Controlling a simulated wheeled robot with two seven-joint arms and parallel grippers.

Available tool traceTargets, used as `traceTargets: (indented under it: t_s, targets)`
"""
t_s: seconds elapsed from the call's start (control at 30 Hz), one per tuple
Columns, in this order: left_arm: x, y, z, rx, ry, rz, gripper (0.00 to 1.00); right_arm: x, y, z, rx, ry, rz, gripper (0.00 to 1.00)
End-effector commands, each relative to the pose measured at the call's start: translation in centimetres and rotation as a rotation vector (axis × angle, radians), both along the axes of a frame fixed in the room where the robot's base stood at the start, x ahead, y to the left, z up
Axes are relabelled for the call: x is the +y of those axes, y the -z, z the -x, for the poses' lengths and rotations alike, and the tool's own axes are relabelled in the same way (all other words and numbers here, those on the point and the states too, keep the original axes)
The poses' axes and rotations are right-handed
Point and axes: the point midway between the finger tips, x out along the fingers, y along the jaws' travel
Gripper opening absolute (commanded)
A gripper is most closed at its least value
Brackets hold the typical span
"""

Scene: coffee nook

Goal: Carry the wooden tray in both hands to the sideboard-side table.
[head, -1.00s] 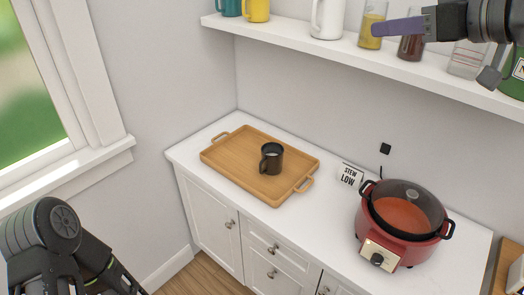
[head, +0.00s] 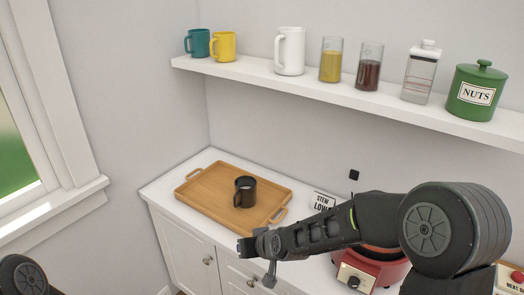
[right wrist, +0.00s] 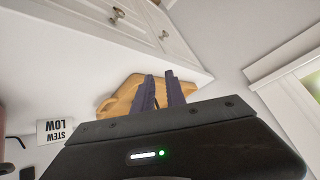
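The wooden tray (head: 215,200) lies flat on the white counter, with a handle at each end. A dark mug (head: 245,191) stands upright on it, right of its middle. My right gripper (head: 246,247) is in front of the tray's near right part, apart from the right handle (head: 279,215) in the head view. In the right wrist view, the two purple fingers (right wrist: 162,90) show a narrow gap with nothing held, and part of the tray (right wrist: 122,94) lies beyond them. My left gripper is out of view; only a bit of my left arm shows. The destination table is not identifiable.
A red slow cooker (head: 368,270) sits right of the tray, partly hidden by my right arm. A "STEW LOW" card (head: 322,203) stands between them. A shelf (head: 330,88) with mugs, glasses and jars runs above. A window (head: 25,150) is at left.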

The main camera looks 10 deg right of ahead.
Motion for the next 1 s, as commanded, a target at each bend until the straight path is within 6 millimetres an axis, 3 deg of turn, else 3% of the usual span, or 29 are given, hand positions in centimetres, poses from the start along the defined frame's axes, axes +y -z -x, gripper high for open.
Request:
traceTargets:
  t_s: [0.03,0.1,0.2,0.3,0.4,0.53,1.0]
  targets:
    - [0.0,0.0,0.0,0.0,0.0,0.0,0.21,0.3,6.5,3.8,0.113,0.006,-0.001,0.16]
    - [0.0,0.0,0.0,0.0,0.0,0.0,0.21,0.9,13.2,9.4,0.247,0.017,-0.016,0.16]
    - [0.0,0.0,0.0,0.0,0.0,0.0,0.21,1.5,19.8,17.6,0.426,0.031,-0.045,0.16]
    - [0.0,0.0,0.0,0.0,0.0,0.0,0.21,2.3,23.4,24.3,0.571,0.045,-0.079,0.16]
    - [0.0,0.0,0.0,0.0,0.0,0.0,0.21,2.7,25.0,28.3,0.66,0.057,-0.104,0.16]
    - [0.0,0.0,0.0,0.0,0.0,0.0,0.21,3.0,25.6,30.1,0.703,0.061,-0.118,0.16]
    - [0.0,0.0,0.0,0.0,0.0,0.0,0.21,3.0,25.6,30.1,0.702,0.06,-0.115,0.16]
